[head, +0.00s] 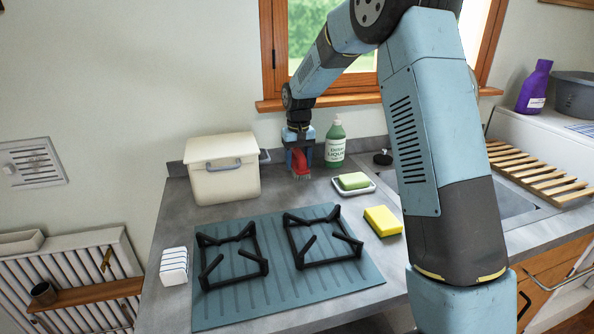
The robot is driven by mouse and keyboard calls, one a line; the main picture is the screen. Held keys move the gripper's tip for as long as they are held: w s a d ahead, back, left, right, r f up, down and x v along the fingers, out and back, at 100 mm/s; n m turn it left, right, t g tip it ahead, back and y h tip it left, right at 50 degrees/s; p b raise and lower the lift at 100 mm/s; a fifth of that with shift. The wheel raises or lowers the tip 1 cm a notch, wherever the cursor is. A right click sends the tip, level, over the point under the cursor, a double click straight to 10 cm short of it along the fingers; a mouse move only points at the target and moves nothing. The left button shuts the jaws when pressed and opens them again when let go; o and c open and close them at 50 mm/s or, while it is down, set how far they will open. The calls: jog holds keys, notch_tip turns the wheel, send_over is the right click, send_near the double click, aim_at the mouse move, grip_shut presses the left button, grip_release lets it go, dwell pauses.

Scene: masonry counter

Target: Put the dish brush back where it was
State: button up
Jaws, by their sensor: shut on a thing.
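My gripper (299,150) points down near the back of the counter, between the cream lidded box and the green bottle. It is shut on a red dish brush (301,162), whose bristles face down close to the counter top. I cannot tell whether the bristles touch the counter. The gripper and the brush body hide most of the handle.
The cream box (222,170) stands close on the left, the dish liquid bottle (335,146) close on the right. A green soap on a dish (354,183), a yellow sponge (383,221) and the teal hob (290,285) lie in front. Grey counter (287,193) shows bare before the brush.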

jog(key=shift+w+f, duration=0.4)
jog(key=shift+f, duration=1.55)
jog(key=o, duration=1.2)
